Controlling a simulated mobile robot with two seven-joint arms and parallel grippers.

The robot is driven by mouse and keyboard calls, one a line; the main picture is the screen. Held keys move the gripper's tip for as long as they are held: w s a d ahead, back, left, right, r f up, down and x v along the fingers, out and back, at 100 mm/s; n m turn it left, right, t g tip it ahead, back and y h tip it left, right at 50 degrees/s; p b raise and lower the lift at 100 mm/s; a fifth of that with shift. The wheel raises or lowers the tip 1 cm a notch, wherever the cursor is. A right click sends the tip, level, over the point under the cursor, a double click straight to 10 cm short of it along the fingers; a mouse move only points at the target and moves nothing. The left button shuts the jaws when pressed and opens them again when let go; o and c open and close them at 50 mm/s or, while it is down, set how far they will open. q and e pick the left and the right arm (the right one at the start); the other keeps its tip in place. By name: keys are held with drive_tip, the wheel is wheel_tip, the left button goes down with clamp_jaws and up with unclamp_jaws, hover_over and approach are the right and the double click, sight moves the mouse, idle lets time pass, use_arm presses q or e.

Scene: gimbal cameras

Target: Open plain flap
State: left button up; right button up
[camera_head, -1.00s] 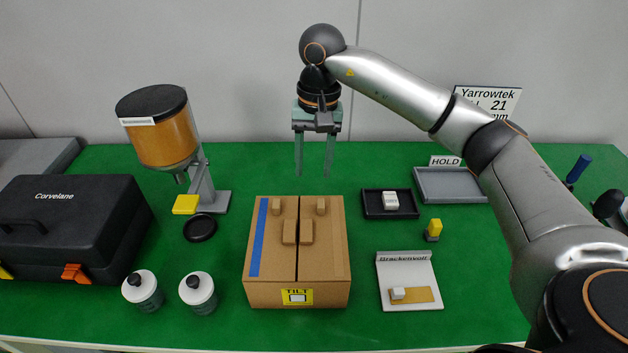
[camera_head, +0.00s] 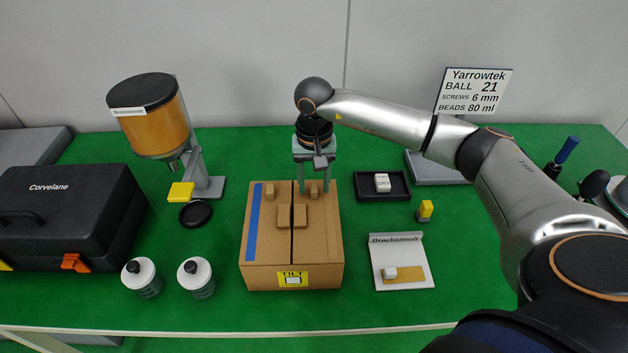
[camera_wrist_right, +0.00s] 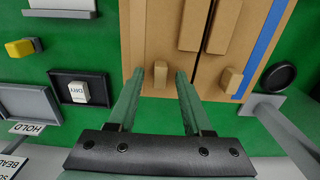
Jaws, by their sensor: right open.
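A brown cardboard box (camera_head: 262,278) stands on the green table with both top flaps shut. The left flap carries a blue strip (camera_head: 253,225); the right flap is the plain flap (camera_head: 322,232). Each flap has a small tab near its far edge and a larger block by the middle seam. My right gripper (camera_head: 314,190) is open and points down over the far end of the plain flap. Its fingers stand either side of the plain flap's small tab (camera_wrist_right: 160,75), which shows between them in the wrist view. Whether they touch it is unclear. My left gripper is out of view.
A black tray (camera_head: 365,196) with a white block and a notepad-like stand (camera_head: 402,250) lie right of the box. A dispenser (camera_head: 155,120), two bottles (camera_head: 195,278) and a black case (camera_head: 65,220) are on the left. A yellow "TILT" label marks the box front.

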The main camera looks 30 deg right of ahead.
drive_tip(key=shift+f, duration=0.1)
clamp_jaws()
idle(0.4)
idle(1.0)
